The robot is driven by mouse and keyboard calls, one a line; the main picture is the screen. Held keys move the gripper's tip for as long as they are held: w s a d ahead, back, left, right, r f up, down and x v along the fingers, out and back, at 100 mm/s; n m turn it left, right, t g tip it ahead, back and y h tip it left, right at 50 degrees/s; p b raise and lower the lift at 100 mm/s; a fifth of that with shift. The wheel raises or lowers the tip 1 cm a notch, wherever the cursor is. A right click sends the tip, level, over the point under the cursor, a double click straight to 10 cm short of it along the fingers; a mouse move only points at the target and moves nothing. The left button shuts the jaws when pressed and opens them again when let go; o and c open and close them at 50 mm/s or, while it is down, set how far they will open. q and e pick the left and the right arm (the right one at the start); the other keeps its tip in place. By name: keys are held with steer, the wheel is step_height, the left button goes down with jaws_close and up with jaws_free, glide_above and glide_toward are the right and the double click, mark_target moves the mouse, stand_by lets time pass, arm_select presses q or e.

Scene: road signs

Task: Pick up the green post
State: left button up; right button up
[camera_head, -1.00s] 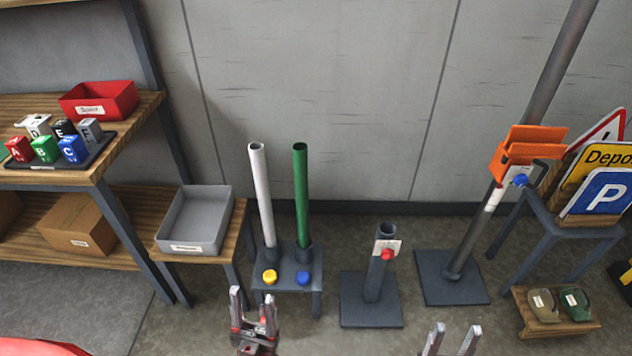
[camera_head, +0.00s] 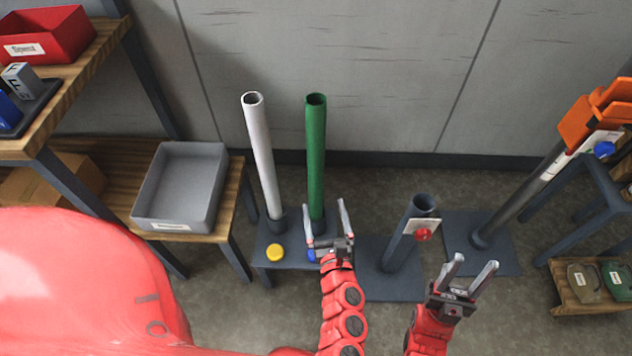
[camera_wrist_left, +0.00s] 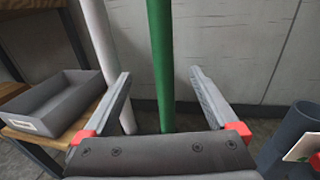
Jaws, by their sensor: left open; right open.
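The green post (camera_head: 316,150) stands upright in a socket on a small dark stand, just right of a white post (camera_head: 260,155). In the left wrist view the green post (camera_wrist_left: 161,65) rises beyond and between the open fingers, with the white post to its left. My left gripper (camera_head: 324,222) is open and empty, in front of the lower part of the green post. I cannot tell whether a finger touches it. My right gripper (camera_head: 469,272) is open and empty, lower right, in front of the dark floor bases.
A grey tray (camera_head: 217,200) sits on a wooden table to the left. A yellow knob (camera_head: 275,252) and a partly hidden blue knob (camera_head: 312,255) are on the post stand. An empty dark socket (camera_head: 423,205) with a red knob stands to the right. The wall is behind.

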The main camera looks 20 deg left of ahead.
mark_target(317, 169)
arm_select(q)
steer(key=x, duration=1)
steer(key=shift+w+a+r+p, duration=0.1)
steer(key=shift+w+a+p, duration=0.1)
steer(key=shift+p, duration=0.1)
steer(key=shift+d+f+p+x, duration=0.1)
steer(key=shift+p+x, duration=0.05)
steer(key=shift+x, duration=0.8)
steer(key=shift+d+f+p+x, duration=0.1)
steer(key=shift+p+x, duration=0.05)
steer(key=shift+x, duration=0.75)
steer(key=shift+d+f+p+x, duration=0.1)
steer(key=shift+f+p+x, duration=0.05)
steer(key=shift+x, duration=0.8)
steer(key=shift+w, duration=0.15)
jaws_close()
